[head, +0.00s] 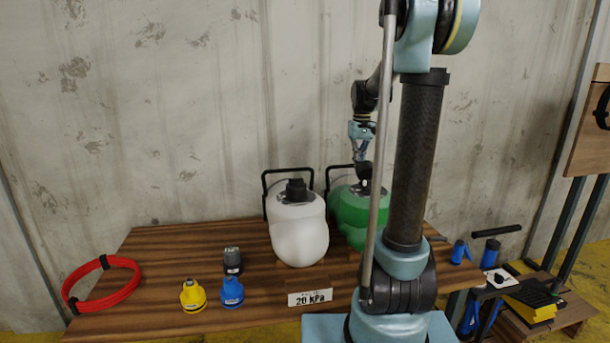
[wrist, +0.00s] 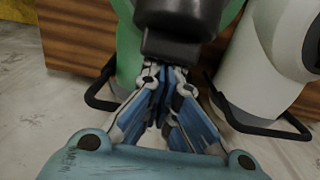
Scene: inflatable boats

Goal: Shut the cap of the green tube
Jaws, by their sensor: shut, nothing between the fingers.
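The green tube (head: 350,213) stands on the wooden table, partly hidden behind my arm. Its black cap (head: 364,172) is at the top, just below my gripper (head: 360,155). In the wrist view the black cap (wrist: 180,18) sits over the green body (wrist: 128,45). My gripper (wrist: 164,66) is shut there with nothing between its fingers. Its fingertips are at the cap's near edge, and I cannot tell whether they touch it. Whether the cap is fully down is also unclear.
A white tube (head: 299,232) with a black cap stands close to the left of the green one. Yellow (head: 193,295), blue (head: 231,292) and dark (head: 232,260) small items and a red hose coil (head: 102,283) lie further left. The wall (head: 180,120) is close behind.

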